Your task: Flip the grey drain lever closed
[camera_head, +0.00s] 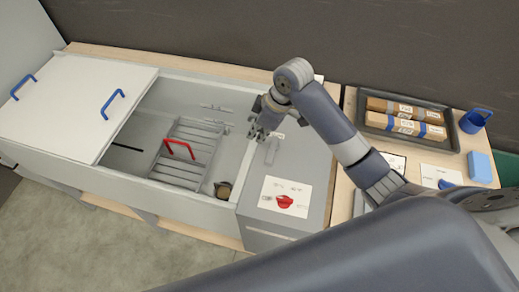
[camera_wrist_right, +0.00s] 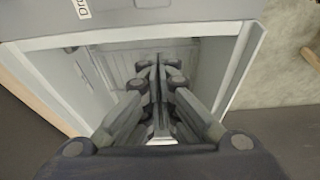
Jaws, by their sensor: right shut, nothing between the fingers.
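A short grey bar that looks like the drain lever (camera_head: 272,150) lies on the grey top of the cabinet, just right of the tank. I cannot tell its exact position. My right gripper (camera_head: 258,132) is by the tank's right rim, beside and just behind this bar; contact cannot be told. In the right wrist view the right gripper (camera_wrist_right: 156,65) is shut and empty, with its fingers pointing at a pale grey recess. A partly cut-off label (camera_wrist_right: 82,8) starting "Dra" sits on a grey surface at the top. My left gripper is not in view.
The open tank holds a grey rack with a red handle (camera_head: 180,148) and a brown cup-like thing (camera_head: 223,190). A white lid (camera_head: 70,105) with blue handles covers its left. A red knob (camera_head: 284,201) sits on a white panel. A tray (camera_head: 452,137) with boxes stands right.

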